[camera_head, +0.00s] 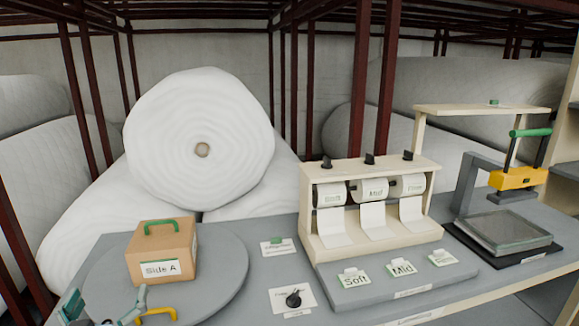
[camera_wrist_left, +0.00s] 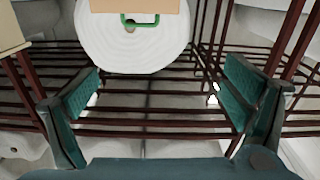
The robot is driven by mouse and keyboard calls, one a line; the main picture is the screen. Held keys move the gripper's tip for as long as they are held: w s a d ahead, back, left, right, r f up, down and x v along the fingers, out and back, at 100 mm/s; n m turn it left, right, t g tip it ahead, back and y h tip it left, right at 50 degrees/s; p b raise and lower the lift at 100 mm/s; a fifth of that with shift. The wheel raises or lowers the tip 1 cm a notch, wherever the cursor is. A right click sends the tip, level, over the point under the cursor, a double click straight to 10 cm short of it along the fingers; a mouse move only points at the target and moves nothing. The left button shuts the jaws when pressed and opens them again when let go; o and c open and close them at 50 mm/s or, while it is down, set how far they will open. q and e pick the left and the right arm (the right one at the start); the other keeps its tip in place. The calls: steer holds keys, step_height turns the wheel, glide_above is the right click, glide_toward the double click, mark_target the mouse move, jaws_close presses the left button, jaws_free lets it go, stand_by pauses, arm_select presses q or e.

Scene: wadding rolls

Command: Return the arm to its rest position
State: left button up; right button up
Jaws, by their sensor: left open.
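My left gripper (camera_head: 105,307) shows at the bottom left edge of the head view, its arm mostly out of the frame. In the left wrist view its two teal-padded fingers (camera_wrist_left: 162,95) stand wide apart with nothing between them. The gripper is in front of a cardboard box labelled "Side A" (camera_head: 161,254) and apart from it. The box has a green handle and sits on a round grey turntable (camera_head: 222,278). My right gripper is not in view.
A yellow handle (camera_head: 157,314) lies at the turntable's front. A wooden dispenser (camera_head: 322,250) with three small rolls stands right of centre, and a press with a green handle (camera_head: 530,133) at the right. Large white rolls (camera_head: 170,120) and dark red racks fill the back.

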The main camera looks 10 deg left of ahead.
arm_select(q)
steer(key=s+d+f+m+g, duration=0.1)
steer(key=s+f+g, duration=0.25)
steer(key=f, duration=0.35)
steer(key=s+d+f+g, duration=0.25)
steer(key=s+f, duration=0.25)
steer(key=f, duration=0.3)
steer(key=s+d+f+m+g+h, duration=0.45)
steer(key=s+d+f+g, duration=0.4)
steer(key=s+f, duration=0.9)
steer(key=f, duration=1.6)
steer(key=s+f+g, duration=0.1)
steer(key=s+f, duration=0.9)
steer(key=s, duration=0.3)
steer(key=shift+s+a+n+p, duration=0.15)
steer(key=shift+a+n+p, duration=0.2)
steer(key=shift+n+p, duration=0.1)
steer(key=shift+h, duration=0.25)
steer(key=shift+c, duration=0.3)
